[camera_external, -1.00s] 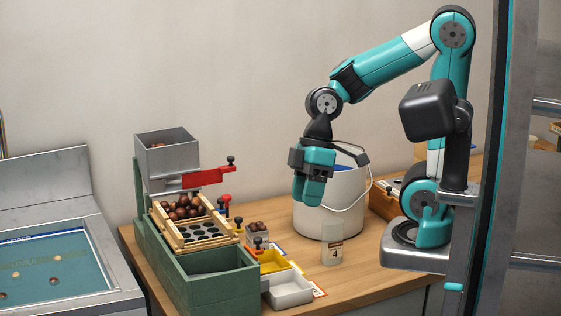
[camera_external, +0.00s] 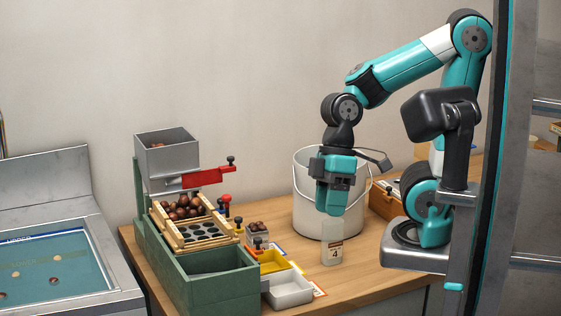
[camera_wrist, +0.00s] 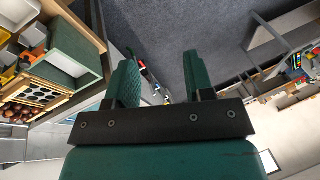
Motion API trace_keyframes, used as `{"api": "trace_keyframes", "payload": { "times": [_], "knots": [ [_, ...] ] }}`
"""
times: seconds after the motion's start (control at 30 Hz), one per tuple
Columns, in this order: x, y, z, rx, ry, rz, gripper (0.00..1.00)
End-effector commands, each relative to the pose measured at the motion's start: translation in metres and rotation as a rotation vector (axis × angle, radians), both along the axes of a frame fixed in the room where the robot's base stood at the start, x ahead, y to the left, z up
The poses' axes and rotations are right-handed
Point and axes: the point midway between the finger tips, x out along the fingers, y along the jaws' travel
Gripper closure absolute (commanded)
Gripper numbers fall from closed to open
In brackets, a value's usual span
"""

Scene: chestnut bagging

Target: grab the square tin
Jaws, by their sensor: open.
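No thing is plainly a square tin. A small square container (camera_external: 257,240) with chestnuts stands left of my gripper, behind the yellow tray. A grey square metal box (camera_external: 167,153) with chestnuts inside sits high at the left. Both are well away from the fingers.
A white bucket (camera_external: 310,215) stands behind my gripper. A green box (camera_external: 212,285), a chestnut rack (camera_external: 200,232), a yellow tray (camera_external: 272,266) and a white tray (camera_external: 292,290) fill the table's left. Wooden tabletop (camera_external: 375,278) is bare at the front right.

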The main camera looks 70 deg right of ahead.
Motion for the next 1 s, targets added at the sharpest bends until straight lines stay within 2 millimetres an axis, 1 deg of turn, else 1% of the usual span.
{"api": "trace_keyframes", "payload": {
  "times": [0.33,0.37,0.4,0.47,0.5,0.53,0.77,0.83,0.87,0.97,1.0],
  "knots": [
    [0.0,0.0,0.0,0.0,0.0,0.0,0.52],
    [0.0,0.0,0.0,0.0,0.0,0.0,0.49],
    [0.0,0.0,0.0,0.0,0.0,0.0,0.4],
    [0.0,0.0,0.0,0.0,0.0,0.0,0.27],
    [0.0,0.0,0.0,0.0,0.0,0.0,0.17],
    [0.0,0.0,0.0,0.0,0.0,0.0,0.15],
    [0.001,0.0,0.0,-0.001,0.0,-0.001,0.15],
    [0.009,-0.002,0.0,-0.006,0.001,-0.023,0.15],
    [0.017,-0.004,-0.001,-0.011,0.005,-0.043,0.15],
    [0.062,-0.019,-0.004,-0.043,0.02,-0.162,0.15],
    [0.088,-0.031,-0.007,-0.063,0.03,-0.232,0.15]
  ]
}}
